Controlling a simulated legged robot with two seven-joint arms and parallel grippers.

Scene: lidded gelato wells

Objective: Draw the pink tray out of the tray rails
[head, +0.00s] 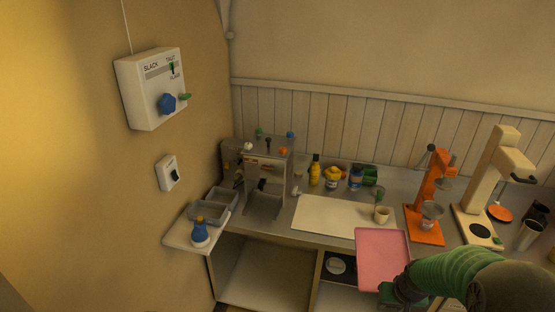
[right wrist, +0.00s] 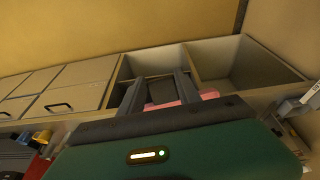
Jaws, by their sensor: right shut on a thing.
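The pink tray (head: 382,255) is a flat, thin sheet in the head view, at the front edge of the counter, right of the white board. My right gripper (head: 390,290) is shut on its near edge, low in the head view; my green arm covers the tray's lower right corner. In the right wrist view, small strips of the pink tray (right wrist: 209,94) show beside the grey fingers of my right gripper (right wrist: 160,90). The tray rails cannot be made out, so I cannot tell whether the tray still touches them. My left gripper is not in view.
The counter holds a white board (head: 325,216), a cup (head: 382,214), an orange machine (head: 428,205) and a cream machine (head: 490,195). Open shelves (head: 262,272) lie below. A blue bottle (head: 200,232) stands on the left ledge. The wrist view shows drawers (right wrist: 62,97) and open compartments (right wrist: 235,72).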

